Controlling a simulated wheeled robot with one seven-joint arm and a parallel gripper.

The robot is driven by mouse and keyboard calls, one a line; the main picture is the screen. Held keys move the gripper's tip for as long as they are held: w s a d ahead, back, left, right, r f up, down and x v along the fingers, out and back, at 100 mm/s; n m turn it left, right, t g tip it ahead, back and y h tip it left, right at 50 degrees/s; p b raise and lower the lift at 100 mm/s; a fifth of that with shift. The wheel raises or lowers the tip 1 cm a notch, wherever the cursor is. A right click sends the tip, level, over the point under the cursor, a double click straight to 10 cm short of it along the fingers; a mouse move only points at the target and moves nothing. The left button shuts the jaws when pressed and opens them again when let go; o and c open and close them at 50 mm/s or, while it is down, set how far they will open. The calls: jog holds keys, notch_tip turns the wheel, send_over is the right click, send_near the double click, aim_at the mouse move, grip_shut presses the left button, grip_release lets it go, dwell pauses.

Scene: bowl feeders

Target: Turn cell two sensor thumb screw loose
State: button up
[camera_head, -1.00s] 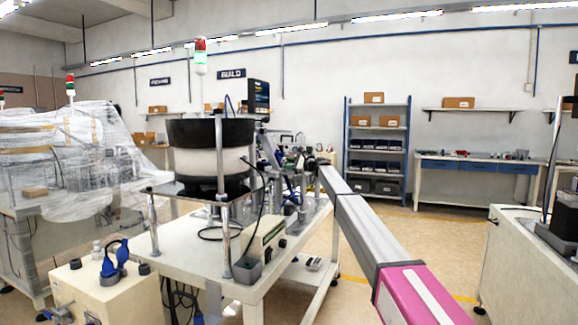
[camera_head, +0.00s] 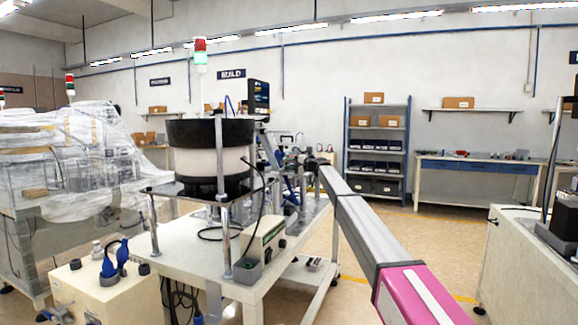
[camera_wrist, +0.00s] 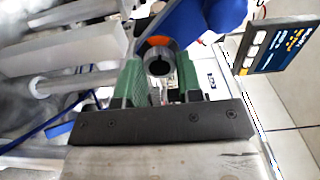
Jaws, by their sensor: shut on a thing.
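In the wrist view my gripper (camera_wrist: 158,82) has two green-padded fingers close around a dark round knob with a hollow-looking centre, which I take to be the thumb screw (camera_wrist: 158,62). The fingers stand on either side of it. A blue part (camera_wrist: 205,18) with an orange patch (camera_wrist: 155,42) lies just beyond the knob. In the head view the bowl feeder (camera_head: 210,132) stands on a white table. My arm reaches to the right side of that feeder, where the screw is too small to make out.
A control box (camera_head: 262,243) and metal posts stand close to the feeder. In the wrist view a grey rod (camera_wrist: 70,82) and pale bars lie left of the fingers, and a dark display panel (camera_wrist: 272,45) is at right. Wrapped equipment (camera_head: 75,160) stands at left.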

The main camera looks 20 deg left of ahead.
jog(key=shift+n, duration=0.5)
jog(key=o, duration=0.9)
jog(key=shift+d, duration=0.1)
jog(key=d, duration=0.7)
jog(key=s+d, duration=0.1)
jog(key=d, duration=0.2)
jog(key=shift+d, duration=0.3)
